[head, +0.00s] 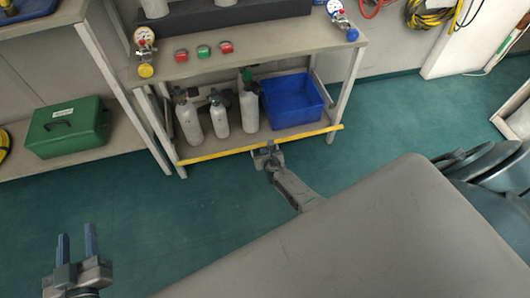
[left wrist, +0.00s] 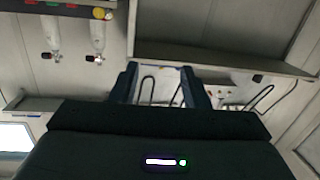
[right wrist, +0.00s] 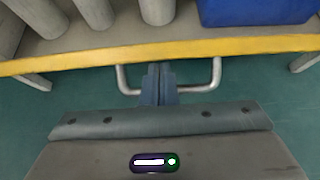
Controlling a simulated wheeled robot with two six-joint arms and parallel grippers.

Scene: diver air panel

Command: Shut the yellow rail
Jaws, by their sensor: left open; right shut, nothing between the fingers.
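The yellow rail (head: 225,153) runs along the front edge of the lower shelf of the workbench. It also crosses the right wrist view (right wrist: 80,59), with a silver U-shaped handle (right wrist: 216,75) below it. My right gripper (head: 268,150) is shut and empty at the middle of the rail. In the right wrist view its fingers (right wrist: 160,75) overlap the middle of the handle and hide part of it; I cannot tell whether they touch it. My left gripper (head: 77,240) is open and empty, low at the left and away from the rail.
Several grey cylinders (head: 219,118) and a blue bin (head: 291,100) stand on the shelf behind the rail. Gauges (head: 145,40) and red and green blocks (head: 203,51) are on the benchtop. A green case (head: 66,127) sits on a left shelf. The green floor (head: 190,215) in front is clear.

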